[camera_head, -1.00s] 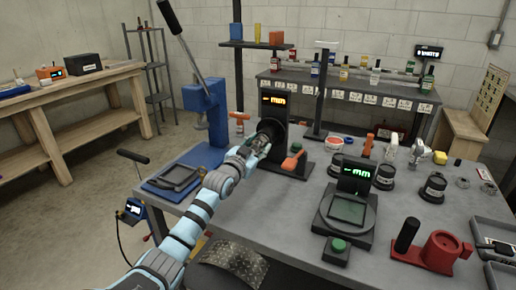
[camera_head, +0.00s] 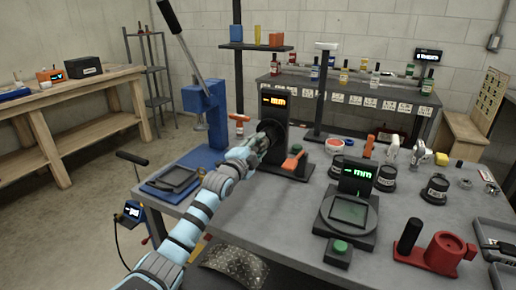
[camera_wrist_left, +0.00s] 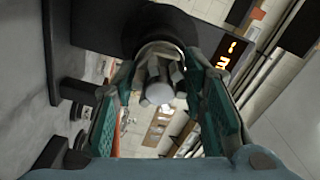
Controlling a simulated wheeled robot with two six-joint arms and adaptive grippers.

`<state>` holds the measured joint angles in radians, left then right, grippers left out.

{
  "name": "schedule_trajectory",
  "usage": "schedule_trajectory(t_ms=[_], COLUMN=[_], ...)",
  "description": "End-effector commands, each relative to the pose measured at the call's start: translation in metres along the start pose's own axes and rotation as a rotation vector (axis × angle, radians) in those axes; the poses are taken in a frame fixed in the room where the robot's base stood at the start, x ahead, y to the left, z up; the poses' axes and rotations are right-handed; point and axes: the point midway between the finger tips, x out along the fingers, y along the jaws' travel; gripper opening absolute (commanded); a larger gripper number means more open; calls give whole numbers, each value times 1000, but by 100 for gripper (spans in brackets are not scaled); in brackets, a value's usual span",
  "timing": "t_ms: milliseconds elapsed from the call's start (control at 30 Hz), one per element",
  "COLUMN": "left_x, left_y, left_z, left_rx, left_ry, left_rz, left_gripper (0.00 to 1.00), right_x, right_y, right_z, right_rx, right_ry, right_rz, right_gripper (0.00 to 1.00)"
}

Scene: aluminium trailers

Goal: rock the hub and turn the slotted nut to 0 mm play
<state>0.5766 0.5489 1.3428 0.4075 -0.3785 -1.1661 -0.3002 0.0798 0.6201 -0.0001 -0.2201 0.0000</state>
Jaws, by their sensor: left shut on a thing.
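The hub (camera_wrist_left: 160,28) is a dark round body on a black stand (camera_head: 283,122) with an orange display near the table's middle. In the left wrist view the slotted nut (camera_wrist_left: 157,67) is a metal ring of prongs around a pale round spindle end. My left gripper (camera_head: 264,142) is at the hub's front, and its teal-padded fingers lie on both sides of the nut. It is shut on the nut. The display's digits are too small to read surely. My right gripper is not in view.
An orange-handled tool (camera_head: 292,157) stands just right of the hub stand. A blue lever press (camera_head: 205,118) is to the left. A black gauge with a green display (camera_head: 356,175), a red fixture (camera_head: 443,252) and several dark pots crowd the right.

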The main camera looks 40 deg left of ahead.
Motion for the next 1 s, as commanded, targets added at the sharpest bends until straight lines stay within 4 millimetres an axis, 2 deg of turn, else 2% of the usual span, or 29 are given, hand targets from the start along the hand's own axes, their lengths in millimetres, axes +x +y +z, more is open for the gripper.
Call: schedule_trajectory(t_ms=[500,700,1000], left_x=[0,0,0], left_y=[4,4,4], left_z=[1,1,2], left_rx=[434,532,588], left_ry=[-1,-1,-1], left_rz=[6,7,8], left_gripper=[11,11,11], right_x=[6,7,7], right_y=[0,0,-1], right_z=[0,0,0], right_rx=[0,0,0], right_ry=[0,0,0], right_rz=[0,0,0], right_gripper=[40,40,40])
